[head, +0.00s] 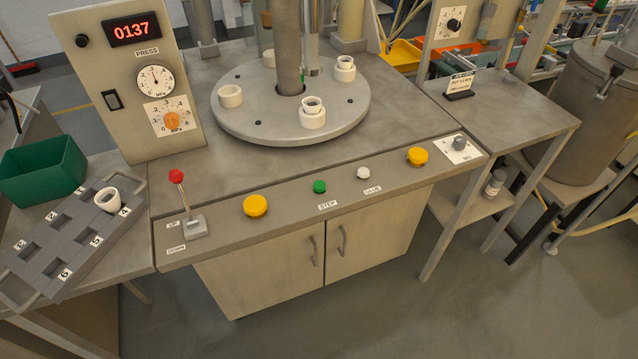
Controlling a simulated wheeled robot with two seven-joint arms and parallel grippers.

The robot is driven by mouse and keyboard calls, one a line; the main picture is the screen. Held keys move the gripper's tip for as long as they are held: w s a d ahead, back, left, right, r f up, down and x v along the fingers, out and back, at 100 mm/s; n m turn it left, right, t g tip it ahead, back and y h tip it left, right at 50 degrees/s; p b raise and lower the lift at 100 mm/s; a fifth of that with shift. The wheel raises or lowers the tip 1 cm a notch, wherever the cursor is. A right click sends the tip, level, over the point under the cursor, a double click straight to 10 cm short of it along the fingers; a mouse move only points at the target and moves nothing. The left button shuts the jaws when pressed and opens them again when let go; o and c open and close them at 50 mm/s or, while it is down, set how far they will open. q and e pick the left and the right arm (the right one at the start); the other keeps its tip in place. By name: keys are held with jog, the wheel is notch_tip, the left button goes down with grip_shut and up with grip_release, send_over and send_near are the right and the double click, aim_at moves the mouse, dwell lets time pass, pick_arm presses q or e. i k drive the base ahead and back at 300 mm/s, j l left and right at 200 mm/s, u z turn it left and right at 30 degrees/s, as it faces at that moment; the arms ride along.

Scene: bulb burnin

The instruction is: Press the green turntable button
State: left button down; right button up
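The green button (319,187) sits on the sloped front panel of the press bench, just above a label reading STEP. The round grey turntable (290,122) lies behind it on the bench top. Several white cup-like parts stand on the turntable, one at the left (230,96), one at the front (312,114) and one at the right (345,68). Another is partly hidden behind the central column. Neither of my grippers shows in the head view.
Beside the green button are a white GLUE button (363,173), yellow buttons at left (255,206) and right (418,156), and a red-knobbed lever (176,176). A grey tray (45,262) holding a white part and a green bin (42,170) are at left. The panel front is unobstructed.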

aim_at(319, 185)
jog(key=i+l, duration=0.5)
jog(key=l, duration=0.25)
jog(key=i+l, duration=0.2)
jog(key=l, duration=0.15)
jog(key=i+l, duration=0.25)
jog(key=l, duration=0.15)
jog(key=u, duration=1.45)
